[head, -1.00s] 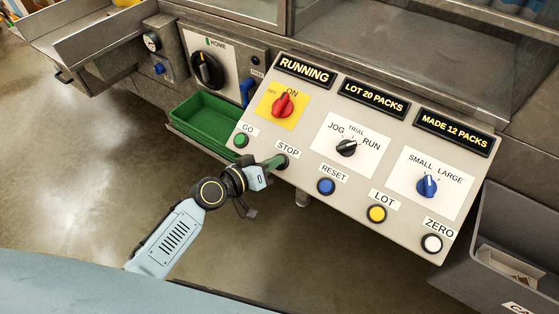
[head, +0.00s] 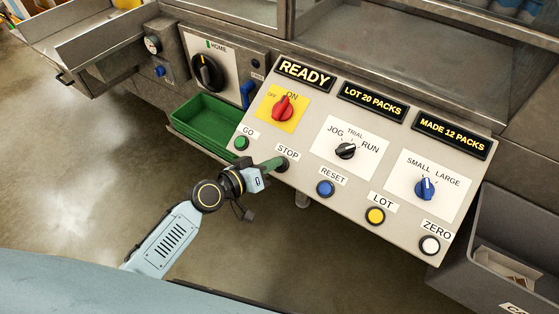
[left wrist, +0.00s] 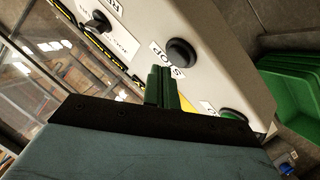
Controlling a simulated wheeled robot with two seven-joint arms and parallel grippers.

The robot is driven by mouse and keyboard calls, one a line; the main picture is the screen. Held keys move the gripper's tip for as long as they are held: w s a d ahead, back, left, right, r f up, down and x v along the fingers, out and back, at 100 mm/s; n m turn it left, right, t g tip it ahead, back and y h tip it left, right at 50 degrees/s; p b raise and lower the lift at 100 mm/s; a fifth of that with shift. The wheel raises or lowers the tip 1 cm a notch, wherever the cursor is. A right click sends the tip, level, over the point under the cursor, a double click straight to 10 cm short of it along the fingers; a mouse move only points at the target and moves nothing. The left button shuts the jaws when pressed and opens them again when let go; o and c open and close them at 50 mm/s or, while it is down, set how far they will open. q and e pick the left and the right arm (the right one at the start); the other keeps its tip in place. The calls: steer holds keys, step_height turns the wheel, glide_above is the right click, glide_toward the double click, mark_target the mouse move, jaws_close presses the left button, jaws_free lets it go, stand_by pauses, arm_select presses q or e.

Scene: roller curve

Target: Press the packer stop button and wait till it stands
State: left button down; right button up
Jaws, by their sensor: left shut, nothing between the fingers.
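The black STOP button (head: 282,164) is on the left part of the sloped control panel (head: 316,205), below its STOP label. It also shows in the left wrist view (left wrist: 183,52), dark and round. My left gripper (head: 272,163) is shut and empty, its green fingertips right at the button in the head view. In the left wrist view the fingers (left wrist: 162,85) point toward the button's edge; I cannot tell if they touch it. The status display (head: 305,72) at the panel's top left reads READY. My right gripper is not in view.
The green GO button (head: 241,143) is close to the left of STOP, and the blue RESET button (head: 325,188) is to its right. A green tray (head: 188,125) lies behind the arm. A grey bin (head: 490,240) stands at right.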

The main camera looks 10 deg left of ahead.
arm_select(q)
steer(key=r+p, duration=0.1)
steer(key=s+r+p, duration=0.1)
steer(key=r, duration=0.1)
steer(key=s+a+r+p, duration=0.1)
steer(key=p, duration=0.1)
steer(key=shift+s+r, duration=0.15)
stand_by(0.3)
stand_by(0.6)
steer(key=s+a+f+g+y, duration=0.25)
steer(key=s+f, duration=0.25)
steer(key=f, duration=0.4)
steer(key=s+a+f+g+y, duration=0.1)
steer(key=s+a+f, duration=0.3)
steer(key=f, duration=0.6)
steer(key=s+a+f+g+y, duration=0.1)
steer(key=s+f+g+y, duration=0.1)
steer(key=s+f, duration=0.55)
steer(key=s+a+f+m+g+y, duration=0.1)
steer(key=s+f, duration=0.3)
steer(key=s, duration=0.4)
steer(key=s+a+f+m+g, duration=0.1)
steer(key=s+f+g, duration=0.2)
steer(key=s+f, duration=0.2)
steer(key=s+a+f+g+y, duration=0.1)
steer(key=s+f, duration=0.3)
steer(key=s, duration=0.7)
steer(key=shift+s+f+m+g+y, duration=0.25)
steer(key=shift+s+m+g+y, duration=0.15)
steer(key=shift+g, duration=0.15)
